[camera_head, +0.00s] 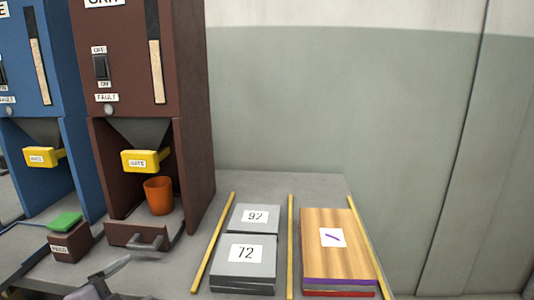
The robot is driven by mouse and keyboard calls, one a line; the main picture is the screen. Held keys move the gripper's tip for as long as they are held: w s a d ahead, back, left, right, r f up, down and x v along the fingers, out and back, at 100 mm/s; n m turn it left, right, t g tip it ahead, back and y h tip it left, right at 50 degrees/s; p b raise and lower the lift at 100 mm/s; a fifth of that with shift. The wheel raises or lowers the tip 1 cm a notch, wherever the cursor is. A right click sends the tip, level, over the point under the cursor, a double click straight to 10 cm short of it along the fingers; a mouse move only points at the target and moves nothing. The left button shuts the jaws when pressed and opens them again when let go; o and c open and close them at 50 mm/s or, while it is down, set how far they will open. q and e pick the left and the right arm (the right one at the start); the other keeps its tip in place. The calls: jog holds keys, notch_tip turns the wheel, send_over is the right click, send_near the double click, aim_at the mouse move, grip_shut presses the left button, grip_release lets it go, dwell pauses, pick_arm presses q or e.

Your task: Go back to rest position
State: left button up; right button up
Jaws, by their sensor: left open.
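Part of my left gripper (108,275) shows at the bottom left edge of the head view, in front of the brown machine (187,150). It is open and nothing shows in it. Its fingers are near the machine's grey handle (148,244), apart from it as far as I can see. Most of my left arm is out of the picture. An orange cup (158,197) stands upright in the brown machine's bay, below the yellow gate (140,161). My right gripper is not in view.
A blue machine (45,60) stands at the left. A small dark box with a green top (65,221) sits before it. Grey plates labelled 92 (254,229) and 72 (245,273) and a wooden-topped stack (337,262) lie between yellow strips (290,245). The counter's back is clear.

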pick_arm(q)
jog(key=s+d+f+n+g, duration=0.2)
jog(key=s+d+f+n, duration=0.3)
jog(key=s+f, duration=0.5)
jog(key=s+d+f+n+g, duration=0.25)
jog(key=s+f+n, duration=0.55)
jog(key=f, duration=0.4)
notch_tip(320, 180, up, 12)
jog(key=s+a+y+p, duration=0.1)
jog(key=p, duration=1.3)
jog(key=shift+s+a+f+m, duration=0.2)
jog(key=shift+s+a+m, duration=0.05)
jog(key=shift+s+m, duration=0.15)
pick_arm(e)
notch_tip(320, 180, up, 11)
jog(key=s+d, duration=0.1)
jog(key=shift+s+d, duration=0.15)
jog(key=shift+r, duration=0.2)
